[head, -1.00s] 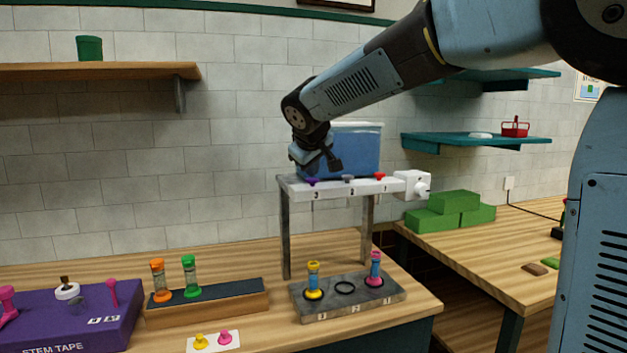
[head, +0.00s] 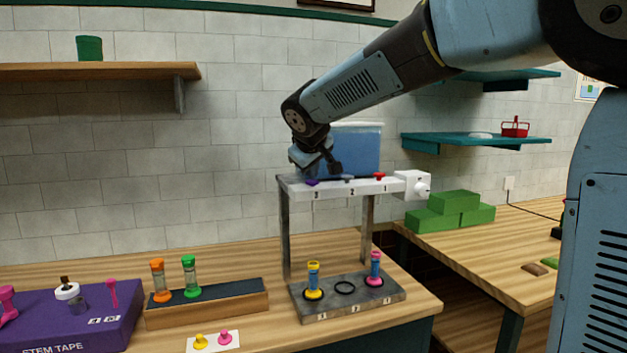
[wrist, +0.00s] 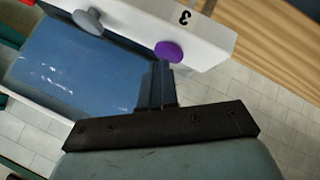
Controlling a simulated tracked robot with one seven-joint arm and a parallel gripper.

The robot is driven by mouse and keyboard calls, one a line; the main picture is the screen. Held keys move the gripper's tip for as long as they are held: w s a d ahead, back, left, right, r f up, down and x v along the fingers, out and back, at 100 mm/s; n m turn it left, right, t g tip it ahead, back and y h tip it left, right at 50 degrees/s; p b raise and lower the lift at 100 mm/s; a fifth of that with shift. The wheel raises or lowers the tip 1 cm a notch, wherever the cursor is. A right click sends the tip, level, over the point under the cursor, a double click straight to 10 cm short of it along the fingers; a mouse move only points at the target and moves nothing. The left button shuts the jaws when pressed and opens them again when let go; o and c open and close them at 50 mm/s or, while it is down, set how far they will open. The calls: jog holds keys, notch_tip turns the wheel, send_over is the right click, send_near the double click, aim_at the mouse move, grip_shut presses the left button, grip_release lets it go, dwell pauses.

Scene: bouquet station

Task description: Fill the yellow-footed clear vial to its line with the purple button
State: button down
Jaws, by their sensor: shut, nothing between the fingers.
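The yellow-footed vial (head: 313,279) stands upright at the left place of the grey base plate (head: 345,305), below the purple button's end of the dispenser. It shows blue inside; its fill line is too small to make out. The purple button (head: 312,183) is on the left end of the white dispenser bar (head: 333,190); it also shows in the wrist view (wrist: 168,50). My gripper (head: 315,174) is shut and empty, with its fingertips (wrist: 162,68) right at the purple button. I cannot tell for certain whether they touch it.
A pink-footed vial (head: 375,268) stands at the plate's right place; the middle ring is empty. Grey (head: 348,178) and red (head: 379,176) buttons share the bar. A blue tank (head: 358,150) stands behind. Orange (head: 158,281) and green (head: 190,277) vials stand on a rack at left.

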aim_at(312, 182)
jog(key=shift+r, duration=0.9)
notch_tip(312, 182, up, 5)
jog(key=shift+r, duration=0.1)
dwell(0.4)
dwell(1.2)
jog(key=s+d+f+m+g, duration=0.1)
jog(key=s+d+f+m, duration=0.15)
jog(key=s+d, duration=0.55)
jog(key=s+d+f+m+g, duration=0.15)
jog(key=s+d+f, duration=0.25)
jog(key=s+d, duration=0.4)
jog(key=s+d+f+m, duration=0.2)
jog(key=s+f, duration=0.3)
jog(key=s, duration=0.3)
jog(key=s+d+f+m+g, duration=0.1)
jog(key=s+d+f+m, duration=0.1)
jog(key=s+f, duration=0.4)
jog(key=shift+s+d+f+m, duration=0.3)
jog(key=shift+s+d, duration=0.5)
jog(key=shift+s, duration=0.75)
